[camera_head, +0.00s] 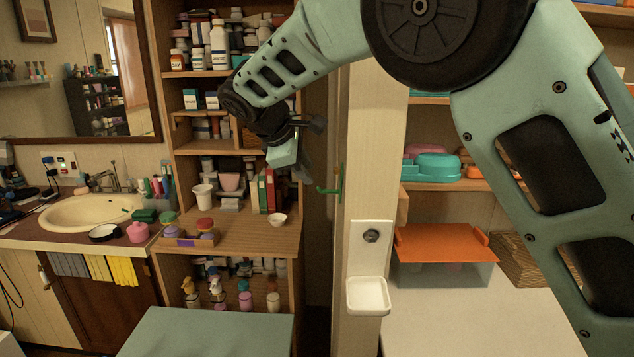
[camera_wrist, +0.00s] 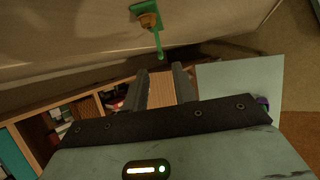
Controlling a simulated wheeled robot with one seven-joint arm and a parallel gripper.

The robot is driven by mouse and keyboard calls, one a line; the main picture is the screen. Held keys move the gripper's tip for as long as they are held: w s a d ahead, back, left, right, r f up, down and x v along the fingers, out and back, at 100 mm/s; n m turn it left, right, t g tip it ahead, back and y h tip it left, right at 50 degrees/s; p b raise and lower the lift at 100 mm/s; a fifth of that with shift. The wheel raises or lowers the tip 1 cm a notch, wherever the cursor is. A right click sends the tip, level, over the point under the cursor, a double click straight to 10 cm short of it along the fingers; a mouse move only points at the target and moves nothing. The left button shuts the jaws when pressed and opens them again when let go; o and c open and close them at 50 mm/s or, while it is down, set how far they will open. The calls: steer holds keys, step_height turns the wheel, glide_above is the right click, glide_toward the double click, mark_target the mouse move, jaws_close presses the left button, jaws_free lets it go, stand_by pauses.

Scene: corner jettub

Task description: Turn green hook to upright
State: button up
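The green hook (camera_head: 329,190) is fixed to the side of the pale upright post, right of my gripper in the head view. There its arm sticks out to the left from a narrow green plate, with the tip curving up. In the wrist view the green hook (camera_wrist: 157,42) hangs from a green plate with a brown-orange knob, its thin arm pointing down the picture. My gripper (camera_head: 306,170) is close to the left of the hook. In the wrist view my gripper (camera_wrist: 160,78) has its two dark fingers apart with nothing between them, and the hook lies beyond the fingertips, not touching.
The post (camera_head: 362,180) carries a white soap dish (camera_head: 367,296) lower down. Wooden shelves (camera_head: 235,235) with bottles and books stand close on the left. An orange-lidded box (camera_head: 440,243) is right of the post. A narrow gap lies between shelves and post.

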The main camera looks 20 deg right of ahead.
mark_target(322, 190)
steer(key=x, duration=0.6)
steer(key=shift+f+p, duration=0.25)
steer(key=shift+p, duration=0.15)
steer(key=shift+w+d, duration=0.1)
steer(key=shift+d, duration=0.05)
jaws_close()
